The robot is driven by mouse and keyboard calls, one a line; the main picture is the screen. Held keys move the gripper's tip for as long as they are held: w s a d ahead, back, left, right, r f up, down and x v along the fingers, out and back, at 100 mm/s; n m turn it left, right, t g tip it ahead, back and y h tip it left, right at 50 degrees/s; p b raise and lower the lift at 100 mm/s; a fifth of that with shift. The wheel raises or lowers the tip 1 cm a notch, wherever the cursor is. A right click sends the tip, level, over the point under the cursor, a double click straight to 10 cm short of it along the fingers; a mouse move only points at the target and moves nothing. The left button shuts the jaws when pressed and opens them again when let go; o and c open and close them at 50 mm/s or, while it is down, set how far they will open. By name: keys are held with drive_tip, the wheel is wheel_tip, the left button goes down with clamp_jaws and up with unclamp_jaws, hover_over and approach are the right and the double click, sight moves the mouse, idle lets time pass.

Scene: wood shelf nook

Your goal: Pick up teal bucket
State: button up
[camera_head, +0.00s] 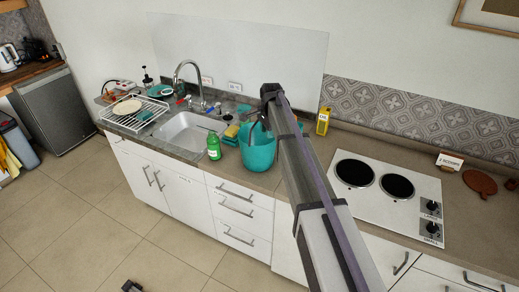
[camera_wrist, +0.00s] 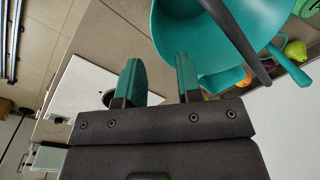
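The teal bucket (camera_head: 258,155) stands on the counter to the right of the sink, its right side hidden by my arm. Its dark handle (camera_wrist: 238,42) arches across the opening in the wrist view, where the bucket (camera_wrist: 172,35) fills the upper right. My gripper (camera_wrist: 158,72) is open, its two teal-padded fingers apart with only counter visible between them. The right finger overlaps the bucket's edge in the picture; I cannot tell if they touch. In the head view the fingers are not clearly visible.
A green bottle (camera_head: 214,147) stands just left of the bucket, beside the sink (camera_head: 187,132). A yellow bottle (camera_head: 323,121) is behind, right of my arm. A cooktop (camera_head: 388,195) lies to the right. Several small fruit-like items (camera_wrist: 295,50) show near the bucket in the wrist view.

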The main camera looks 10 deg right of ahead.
drive_tip(key=b, duration=0.4)
hover_over(265, 151)
drive_tip(key=f, duration=0.4)
drive_tip(key=shift+d+f, duration=0.2)
drive_tip(key=shift+f, duration=0.15)
drive_tip(key=shift+s+f, duration=0.1)
drive_tip(key=shift+f, duration=0.35)
drive_tip(key=f+b, duration=0.5)
drive_tip(key=shift+w+a, duration=0.15)
drive_tip(key=shift+w, duration=0.05)
drive_tip(key=shift+r, duration=0.25)
clamp_jaws()
